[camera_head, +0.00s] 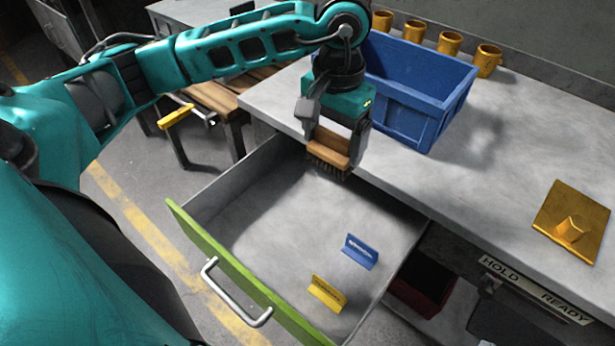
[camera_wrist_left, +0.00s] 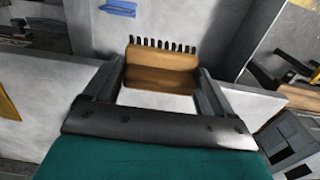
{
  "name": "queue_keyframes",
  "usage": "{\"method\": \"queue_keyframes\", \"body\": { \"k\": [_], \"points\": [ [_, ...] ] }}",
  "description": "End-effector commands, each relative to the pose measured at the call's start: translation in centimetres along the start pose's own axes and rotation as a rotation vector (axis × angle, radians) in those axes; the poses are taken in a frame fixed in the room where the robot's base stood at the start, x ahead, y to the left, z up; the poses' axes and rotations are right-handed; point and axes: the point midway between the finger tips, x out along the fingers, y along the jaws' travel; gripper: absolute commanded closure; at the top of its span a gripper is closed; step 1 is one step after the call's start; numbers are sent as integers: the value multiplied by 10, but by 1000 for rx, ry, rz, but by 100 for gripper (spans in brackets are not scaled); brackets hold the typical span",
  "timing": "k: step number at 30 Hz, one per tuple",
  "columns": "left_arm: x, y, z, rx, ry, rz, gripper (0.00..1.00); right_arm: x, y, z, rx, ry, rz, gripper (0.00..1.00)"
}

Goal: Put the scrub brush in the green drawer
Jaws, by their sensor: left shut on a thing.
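The scrub brush (camera_head: 329,150) has a wooden block and dark bristles that point down. My left gripper (camera_head: 331,138) is shut on it and holds it over the back part of the open green drawer (camera_head: 222,262). The brush (camera_wrist_left: 162,70) also shows between the fingers of the left gripper (camera_wrist_left: 158,88) in the left wrist view, above the grey drawer floor. I cannot tell exactly how high the bristles are above the floor. The drawer is pulled out and has a green front with a metal handle. My right gripper is not in view.
A blue label stand (camera_head: 360,251) and a yellow one (camera_head: 327,293) are in the drawer's front right part. A blue bin (camera_head: 418,95) stands on the grey worktop (camera_head: 480,175), behind the gripper. Several yellow mugs (camera_head: 449,43) line the back. A yellow plate (camera_head: 572,222) lies right.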

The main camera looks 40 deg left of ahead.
Motion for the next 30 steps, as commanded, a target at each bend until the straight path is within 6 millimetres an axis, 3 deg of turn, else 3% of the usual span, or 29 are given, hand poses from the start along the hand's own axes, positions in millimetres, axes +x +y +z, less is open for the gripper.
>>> {"method": "queue_keyframes", "body": {
  "k": [8,21,25,30],
  "points": [
    [13,-13,6,12,-4,-7,40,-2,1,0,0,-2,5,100],
    [126,-13,7,13,-6,-6,40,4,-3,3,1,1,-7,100],
    [149,-14,6,13,-3,-7,40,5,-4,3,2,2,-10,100],
    [160,-14,5,13,0,-7,40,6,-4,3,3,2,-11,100]
  ]
}}
